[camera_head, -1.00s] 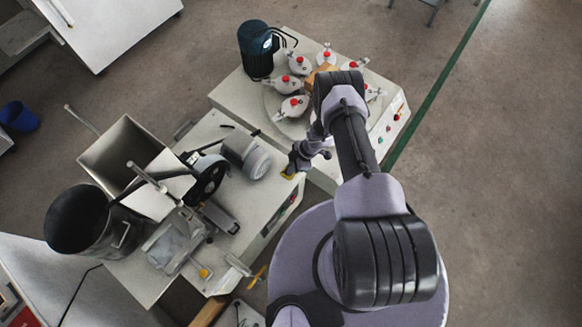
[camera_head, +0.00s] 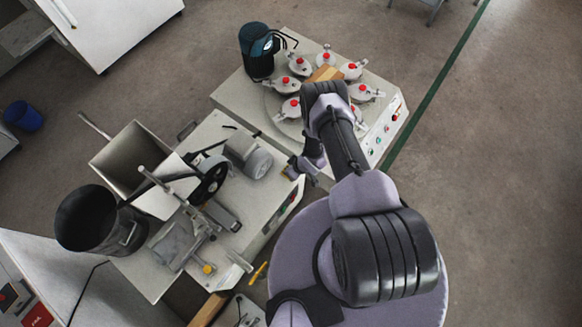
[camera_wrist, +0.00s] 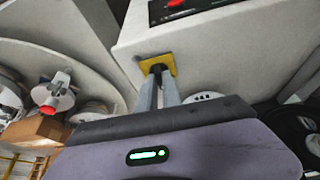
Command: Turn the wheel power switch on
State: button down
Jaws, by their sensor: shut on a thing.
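The wheel power switch is a small dark knob on a yellow plate (camera_wrist: 170,63) at the near corner of the pale wheel machine (camera_wrist: 215,45). In the wrist view my gripper (camera_wrist: 158,70) is shut on the knob, with its fingertips right at the plate. The fingers hide most of the knob, so its turned position cannot be read. In the head view my gripper (camera_head: 291,171) is at the right end of the wheel machine (camera_head: 270,190), partly covering the yellow plate.
A second machine (camera_head: 235,92) with several red-topped pots on a round plate stands close behind my arm. A dark bucket (camera_head: 88,220) and an open metal hopper (camera_head: 125,155) are at the left. Open floor (camera_head: 500,180) lies at the right.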

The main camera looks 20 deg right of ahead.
jog(key=m, duration=0.2)
jog(key=m+h, duration=0.1)
jog(key=m, duration=0.1)
jog(key=shift+s+a+t+h+p, duration=0.1)
jog(key=shift+a+t+h+p, duration=0.1)
jog(key=shift+t+h+p, duration=0.15)
jog(key=shift+a+m+h, duration=0.15)
jog(key=shift+m+h, duration=0.5)
jog(key=shift+m, duration=1.45)
jog(key=c, duration=1.5)
grip_release()
jog(key=p+v, duration=0.6)
jog(key=v, duration=1.1)
jog(key=shift+s+a+r, duration=0.1)
jog(key=shift+s+r, duration=0.05)
